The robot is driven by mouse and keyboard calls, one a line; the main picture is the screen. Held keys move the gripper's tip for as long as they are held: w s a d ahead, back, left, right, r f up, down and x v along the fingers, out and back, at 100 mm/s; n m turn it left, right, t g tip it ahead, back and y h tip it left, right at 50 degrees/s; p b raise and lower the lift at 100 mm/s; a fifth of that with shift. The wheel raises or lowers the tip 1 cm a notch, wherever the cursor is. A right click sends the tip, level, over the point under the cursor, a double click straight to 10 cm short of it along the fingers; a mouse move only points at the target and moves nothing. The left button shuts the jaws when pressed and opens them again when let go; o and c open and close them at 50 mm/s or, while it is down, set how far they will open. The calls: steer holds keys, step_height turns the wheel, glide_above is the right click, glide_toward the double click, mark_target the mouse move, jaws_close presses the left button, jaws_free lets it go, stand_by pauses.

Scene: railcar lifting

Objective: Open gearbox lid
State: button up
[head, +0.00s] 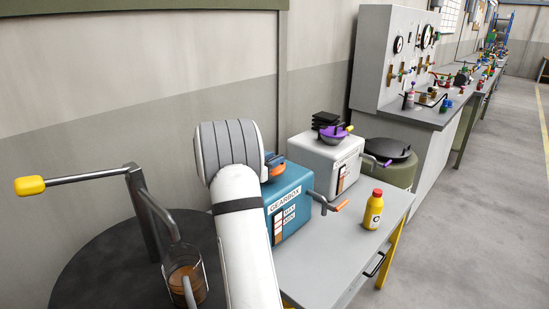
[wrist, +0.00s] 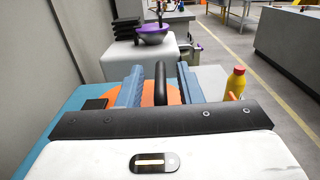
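The blue gearbox (head: 297,187) stands on the grey table, with its label and MAX/MIN gauge facing front. Its orange lid (head: 278,169) is on top, partly hidden behind my arm in the head view. In the wrist view the orange lid (wrist: 148,98) lies under my gripper (wrist: 160,69), and its black handle (wrist: 161,86) rises between the two blue fingers. The fingers are apart, with a gap on each side of the handle. In the head view my gripper is mostly hidden behind my white wrist.
A yellow bottle with a red cap (head: 373,209) stands right of the gearbox. A white box (head: 325,157) with a purple bowl (head: 333,134) is behind it. An orange-tipped lever (head: 327,204) sticks out at the gearbox's right. A dark drum with a hand pump (head: 137,208) stands left.

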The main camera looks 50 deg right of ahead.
steer(key=shift+d, duration=0.6)
jaws_close()
